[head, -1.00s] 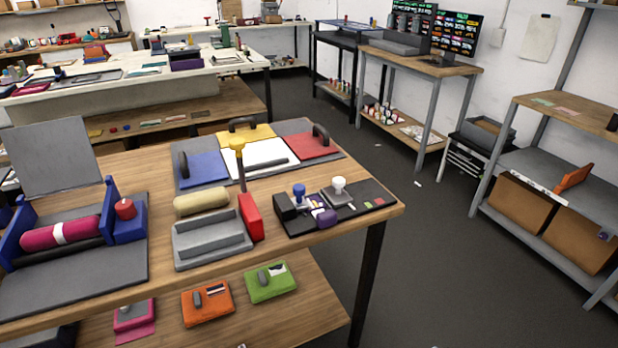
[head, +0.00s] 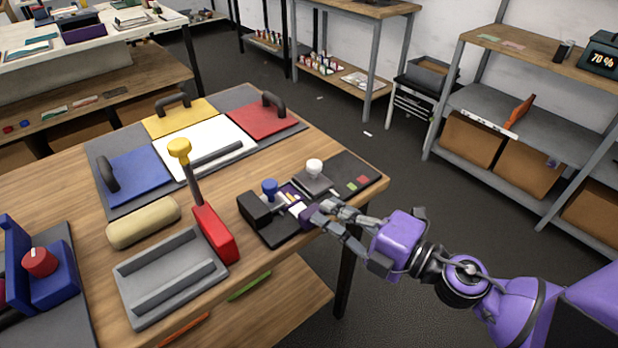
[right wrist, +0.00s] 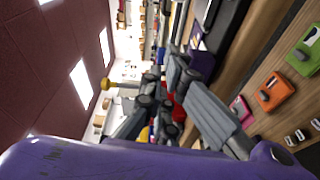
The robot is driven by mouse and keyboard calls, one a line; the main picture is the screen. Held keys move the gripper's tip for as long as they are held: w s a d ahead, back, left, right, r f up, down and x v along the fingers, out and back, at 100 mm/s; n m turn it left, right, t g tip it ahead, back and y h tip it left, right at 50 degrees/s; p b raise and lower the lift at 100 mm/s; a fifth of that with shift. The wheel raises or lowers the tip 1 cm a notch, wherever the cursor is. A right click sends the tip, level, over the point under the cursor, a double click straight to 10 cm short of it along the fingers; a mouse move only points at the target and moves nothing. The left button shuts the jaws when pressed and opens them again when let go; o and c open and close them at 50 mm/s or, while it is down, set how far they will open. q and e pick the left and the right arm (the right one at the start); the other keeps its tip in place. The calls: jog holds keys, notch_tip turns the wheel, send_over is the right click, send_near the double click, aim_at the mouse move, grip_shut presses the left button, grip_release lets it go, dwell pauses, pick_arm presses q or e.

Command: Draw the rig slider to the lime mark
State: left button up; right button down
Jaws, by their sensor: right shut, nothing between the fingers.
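The black rig (head: 272,235) lies at the right end of the wooden table. A grey block with a white knob (head: 314,167) sits on its track, and a blue knob (head: 269,190) stands nearer its left end. A small green mark (head: 351,186) and a red mark (head: 363,180) are on the right part of the track. A purple piece (head: 308,216) is at the rig's front edge. My right gripper (head: 328,212) is shut and empty, its fingertips right by the purple piece; I cannot tell whether they touch. My left gripper is not in view.
A red block (head: 216,235) with a yellow-knobbed lever and a grey tray (head: 130,302) stand left of the rig. A tan roll (head: 143,223) and blue, yellow and red handled plates lie beyond. Open floor and a shelf are on the right.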

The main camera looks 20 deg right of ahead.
aim_at(328, 187)
jog(key=x, duration=0.2)
jog(key=p+x, duration=0.1)
jog(key=x, duration=0.2)
jog(key=p+x, duration=0.1)
jog(key=x, duration=0.1)
jog(key=shift+w+r, duration=0.25)
jog(key=shift+w+d+f+b, duration=0.2)
jog(key=shift+w+d+f, duration=0.15)
jog(key=shift+w, duration=0.15)
jog(key=shift+w+d+f+b, duration=0.15)
jog(key=shift+w+d+f, duration=0.1)
jog(key=shift+w+d, duration=0.4)
jog(key=shift+w, duration=0.05)
jog(key=shift+w+d, duration=0.25)
jog(key=shift+d, duration=0.15)
jog(key=d, duration=0.1)
jog(key=w+d+b, duration=0.1)
jog(key=d, duration=0.2)
jog(key=shift+w+d+b, duration=0.25)
jog(key=shift+w+b, duration=0.05)
jog(key=shift+w, duration=0.05)
jog(key=shift+d, duration=0.15)
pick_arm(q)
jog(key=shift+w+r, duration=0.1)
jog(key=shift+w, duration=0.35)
pick_arm(e)
jog(key=shift+r, duration=0.1)
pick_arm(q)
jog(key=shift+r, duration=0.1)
